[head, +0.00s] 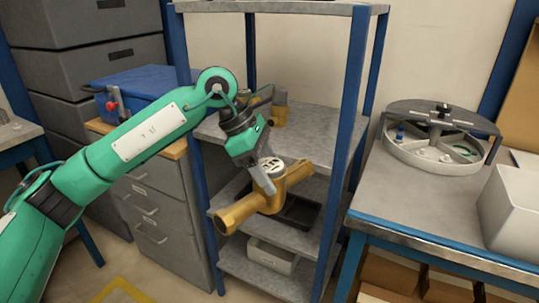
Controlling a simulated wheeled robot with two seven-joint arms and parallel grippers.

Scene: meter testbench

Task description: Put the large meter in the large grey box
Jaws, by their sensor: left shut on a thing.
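A large brass meter (245,207) with a pale round dial hangs in my left gripper (262,178), in front of the blue-framed shelf rack. My left gripper is shut on the meter near its dial. The meter is tilted, with its pipe ends pointing lower left and upper right. A light grey box (512,212) stands on the right-hand table, cut off by the right edge. Large dark grey boxes (95,60) are stacked at the upper left. I cannot tell which is the large grey box. My right gripper is not in view.
The rack (350,105) has a brass-coloured item (280,115) on its middle shelf, a black tray (299,212) below and a small light bin (272,257) lower down. A round fixture (437,140) stands on the right table (415,208); the table's front left is clear.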

